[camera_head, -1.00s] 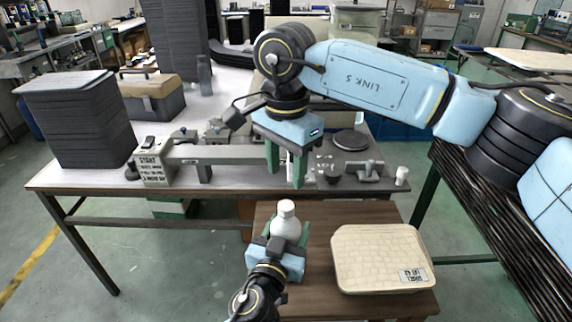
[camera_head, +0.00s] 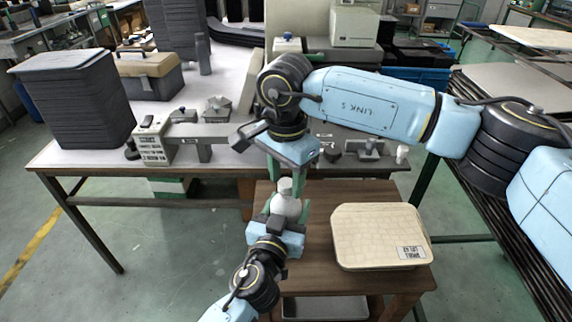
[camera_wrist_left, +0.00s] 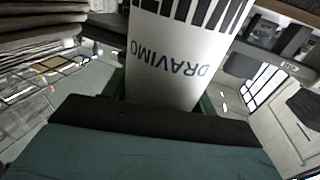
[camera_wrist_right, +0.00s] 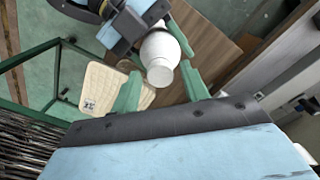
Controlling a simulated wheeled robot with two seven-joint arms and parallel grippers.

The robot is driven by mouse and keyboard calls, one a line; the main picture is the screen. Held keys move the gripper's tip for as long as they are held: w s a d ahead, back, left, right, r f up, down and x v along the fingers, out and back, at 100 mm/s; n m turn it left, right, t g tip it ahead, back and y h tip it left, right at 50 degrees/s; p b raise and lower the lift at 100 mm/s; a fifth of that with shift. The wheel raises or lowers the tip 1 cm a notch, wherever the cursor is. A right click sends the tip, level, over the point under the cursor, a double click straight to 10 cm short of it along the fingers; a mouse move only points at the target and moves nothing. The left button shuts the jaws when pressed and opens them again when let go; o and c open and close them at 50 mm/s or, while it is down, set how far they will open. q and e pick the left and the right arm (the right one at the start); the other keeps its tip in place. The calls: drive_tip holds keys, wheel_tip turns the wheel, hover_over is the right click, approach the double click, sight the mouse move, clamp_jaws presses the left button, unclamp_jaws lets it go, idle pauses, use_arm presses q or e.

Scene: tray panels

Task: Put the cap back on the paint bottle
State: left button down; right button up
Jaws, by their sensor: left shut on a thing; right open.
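A white paint bottle (camera_head: 287,206) stands upright in my left gripper (camera_head: 286,213), whose green fingers are shut on its sides. Its printed side fills the left wrist view (camera_wrist_left: 178,55). The bottle's narrow pale top (camera_wrist_right: 160,76) shows in the right wrist view; I cannot tell whether it is the cap or the bare neck. My right gripper (camera_wrist_right: 160,72) is open and empty, with its fingers on either side of the bottle's top as seen there. In the head view, the right gripper (camera_head: 286,180) is just above the bottle.
A cream case (camera_head: 381,238) lies on the brown side table (camera_head: 318,268), right of the bottle. The long bench behind holds a scale (camera_head: 155,142) and a small white object (camera_head: 402,154). A dark stack (camera_head: 75,108) stands at the left.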

drive_tip(key=shift+f, duration=0.1)
clamp_jaws()
drive_tip(key=m, duration=0.7)
drive_tip(key=shift+m, duration=0.4)
drive_tip(key=m, duration=0.7)
drive_tip(key=shift+o, duration=0.3)
unclamp_jaws()
drive_tip(key=shift+r, duration=2.25)
